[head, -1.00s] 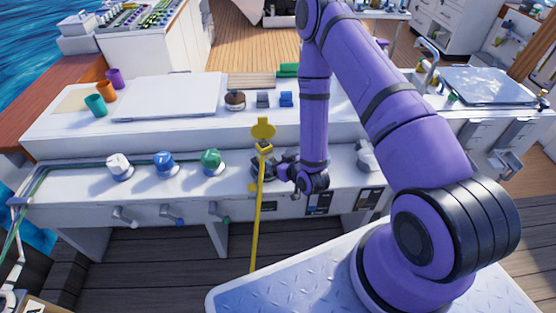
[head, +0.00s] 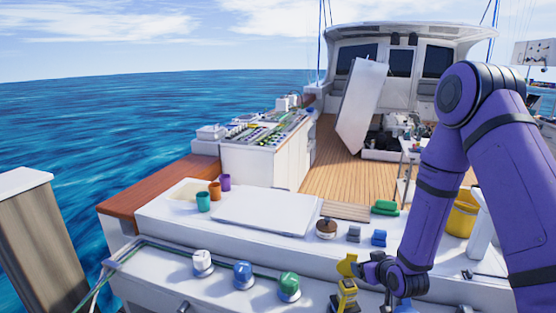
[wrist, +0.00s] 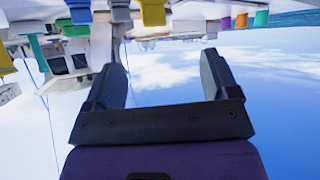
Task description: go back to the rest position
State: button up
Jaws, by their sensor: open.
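My gripper (wrist: 162,78) is open and empty in the wrist view, its two dark fingers spread apart with sky between them. In the head view my gripper (head: 370,269) is small and dark at the lower right, below my purple arm. A yellow handle (head: 347,265) stands right beside its left side, with a yellow block (head: 347,298) under it. Whether the gripper touches the handle cannot be told.
The white counter holds white (head: 203,263), blue (head: 243,274) and green (head: 288,286) knobs, a pale board (head: 265,207), a brown pot (head: 326,228) and coloured cups (head: 203,201). A yellow bucket (head: 461,214) stands at right. Open deck (head: 335,165) and sea lie beyond.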

jog(key=s+d+r+m+g+h, duration=0.15)
jog(key=s+r, duration=0.25)
jog(key=r, duration=0.9)
jog(key=s+d+r+g+h, duration=0.15)
jog(key=s+r, duration=0.25)
jog(key=r, duration=0.8)
jog(key=s+r+m+g, duration=0.1)
jog(key=s+r, duration=0.5)
jog(key=s, duration=0.6)
jog(key=s+r+g, duration=0.2)
jog(key=s+r, duration=0.5)
jog(key=s, duration=0.6)
jog(key=shift+d+m+y, duration=0.2)
jog(key=shift+m+y, duration=0.15)
jog(key=shift+y, duration=0.05)
